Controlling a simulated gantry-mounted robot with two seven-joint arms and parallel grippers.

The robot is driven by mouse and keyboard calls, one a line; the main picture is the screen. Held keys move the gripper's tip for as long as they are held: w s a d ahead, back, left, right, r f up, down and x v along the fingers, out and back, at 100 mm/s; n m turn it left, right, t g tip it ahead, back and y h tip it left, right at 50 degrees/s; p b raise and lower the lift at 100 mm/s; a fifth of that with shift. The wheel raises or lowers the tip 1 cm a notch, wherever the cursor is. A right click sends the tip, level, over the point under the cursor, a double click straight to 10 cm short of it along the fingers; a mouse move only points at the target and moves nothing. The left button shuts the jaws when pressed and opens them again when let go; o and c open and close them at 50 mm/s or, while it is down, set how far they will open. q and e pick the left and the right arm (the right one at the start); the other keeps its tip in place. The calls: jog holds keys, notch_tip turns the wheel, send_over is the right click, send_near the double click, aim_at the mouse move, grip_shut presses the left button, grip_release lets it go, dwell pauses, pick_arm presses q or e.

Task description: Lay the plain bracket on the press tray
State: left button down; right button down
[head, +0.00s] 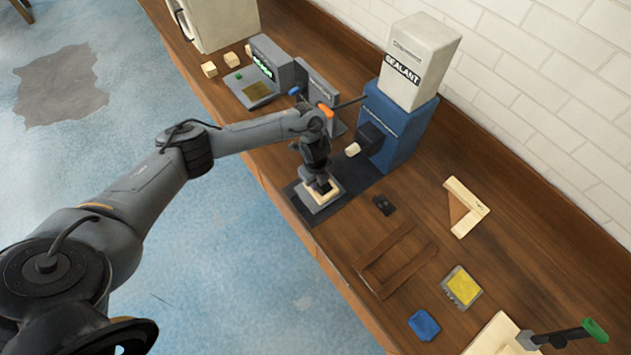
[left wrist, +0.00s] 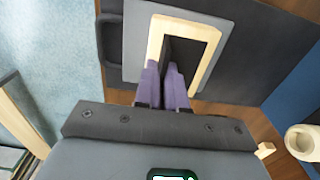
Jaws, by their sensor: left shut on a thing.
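A pale wooden piece with a dark middle, which I take for the plain bracket (left wrist: 214,58), is over the grey press tray (left wrist: 136,62). The tray also shows in the head view (head: 311,203), in front of the blue press. My left gripper (left wrist: 168,66) points down and is shut on a dark upright part inside the pale edges. In the head view my left gripper (head: 323,183) hides part of the piece. The piece lies flat and close over the tray; I cannot tell whether it touches. My right gripper is not in view.
The blue press (head: 397,130) with a white sealant box (head: 422,62) stands right behind the tray. A pale corner piece with a brown brace (head: 466,206), a brown frame (head: 397,262), a yellow pad (head: 463,287) and a blue block (head: 424,325) lie to the right.

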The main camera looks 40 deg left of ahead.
pick_arm(q)
jog(key=c, duration=1.1)
grip_release()
jog(key=shift+c, duration=0.2)
jog(key=shift+r, duration=0.55)
notch_tip(320, 180, up, 10)
jog(key=p, duration=0.2)
jog(key=shift+f+p, duration=0.15)
jog(key=shift+p, duration=0.2)
jog(key=shift+s+f, duration=0.1)
